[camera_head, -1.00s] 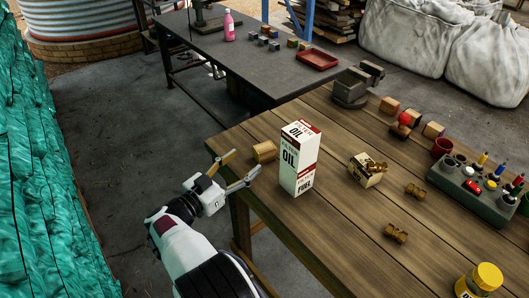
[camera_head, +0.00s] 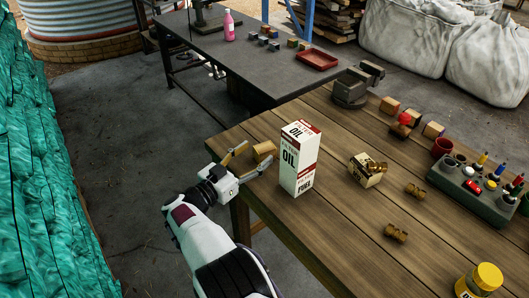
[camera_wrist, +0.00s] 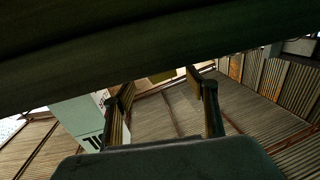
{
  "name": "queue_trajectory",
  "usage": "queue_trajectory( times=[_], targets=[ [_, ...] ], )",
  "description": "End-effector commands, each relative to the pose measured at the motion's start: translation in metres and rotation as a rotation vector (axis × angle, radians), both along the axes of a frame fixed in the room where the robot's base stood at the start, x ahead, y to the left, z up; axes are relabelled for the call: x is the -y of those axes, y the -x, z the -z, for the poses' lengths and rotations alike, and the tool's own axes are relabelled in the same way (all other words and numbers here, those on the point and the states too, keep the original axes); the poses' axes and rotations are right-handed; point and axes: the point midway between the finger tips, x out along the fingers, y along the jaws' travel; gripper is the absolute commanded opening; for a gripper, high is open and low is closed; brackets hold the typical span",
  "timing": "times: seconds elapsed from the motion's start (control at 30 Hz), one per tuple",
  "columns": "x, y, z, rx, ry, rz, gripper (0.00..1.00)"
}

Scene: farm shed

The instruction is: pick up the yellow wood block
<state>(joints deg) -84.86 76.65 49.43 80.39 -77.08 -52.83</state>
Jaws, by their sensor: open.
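The yellowish wood block (camera_head: 264,151) lies at the near left edge of the wooden table, just left of the oil carton. My gripper (camera_head: 256,155) is open at the table's edge, its two fingers spread towards the block, one tip at its left and the other in front of it. Whether they touch it, I cannot tell. In the wrist view the open fingers show, and a small yellow patch (camera_wrist: 162,77), probably the block, shows between them, mostly hidden by a dark band.
The white and red oil carton (camera_head: 299,160) stands close right of the block and my gripper. A small open box (camera_head: 364,172), brass fittings (camera_head: 396,233), more wood blocks (camera_head: 390,106) and a tool holder (camera_head: 472,188) lie farther right. A vise (camera_head: 350,88) sits behind.

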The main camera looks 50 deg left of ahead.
Motion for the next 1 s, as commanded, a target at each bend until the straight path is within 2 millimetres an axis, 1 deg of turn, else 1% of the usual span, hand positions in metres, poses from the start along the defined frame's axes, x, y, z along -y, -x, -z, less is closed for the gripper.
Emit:
queue_trajectory(
  times=[0.03,0.1,0.23,0.77,0.8,0.87,0.9,0.97,1.0],
  targets=[
    [-0.001,-0.007,0.001,0.000,-0.001,0.002,0.58],
    [-0.002,-0.014,0.001,0.000,-0.001,0.002,0.58],
    [-0.004,-0.021,0.000,0.000,0.000,0.000,0.58],
    [-0.004,-0.023,0.000,0.000,0.000,-0.001,0.58],
    [-0.004,-0.023,0.000,0.000,0.000,-0.001,0.52],
    [-0.004,-0.023,0.000,0.000,0.000,-0.001,0.37],
    [-0.004,-0.023,0.000,0.000,0.000,-0.001,0.26],
    [-0.004,-0.023,0.000,0.000,0.000,-0.001,0.11],
    [-0.004,-0.023,0.000,0.000,0.000,-0.001,0.07]
  ],
)
